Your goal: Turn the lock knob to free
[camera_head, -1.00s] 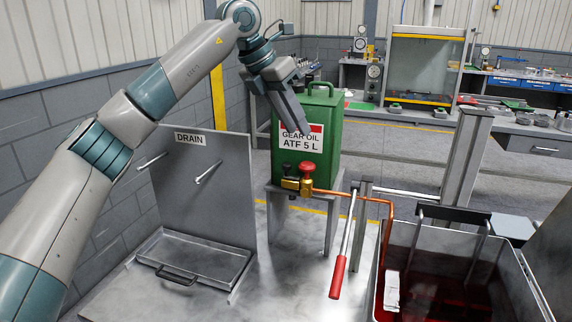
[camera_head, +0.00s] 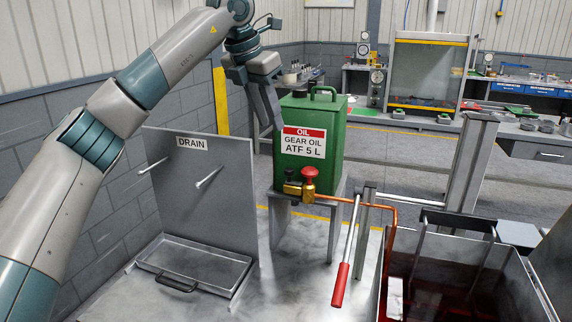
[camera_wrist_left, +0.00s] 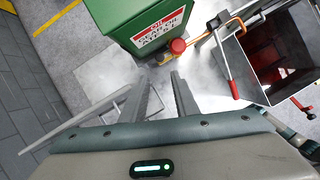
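A brass valve (camera_head: 300,190) with a red knob (camera_head: 309,174) and a smaller black knob (camera_head: 290,174) sits at the front of the green oil can. I cannot tell from the pictures which one is the lock knob. The red knob (camera_wrist_left: 178,46) also shows in the left wrist view. My left gripper (camera_head: 275,120) hangs at the left edge of the can, above and left of the valve, touching neither knob. In the left wrist view its two fingers (camera_wrist_left: 162,78) stand apart with nothing between them. My right gripper is not in view.
The green can (camera_head: 318,130) stands on a grey stand. A copper pipe (camera_head: 365,199) runs right to a bin (camera_head: 455,232) of red liquid. A red-handled lever (camera_head: 341,285) stands in front. A DRAIN panel (camera_head: 200,180) with pegs rises behind a shallow tray (camera_head: 190,262).

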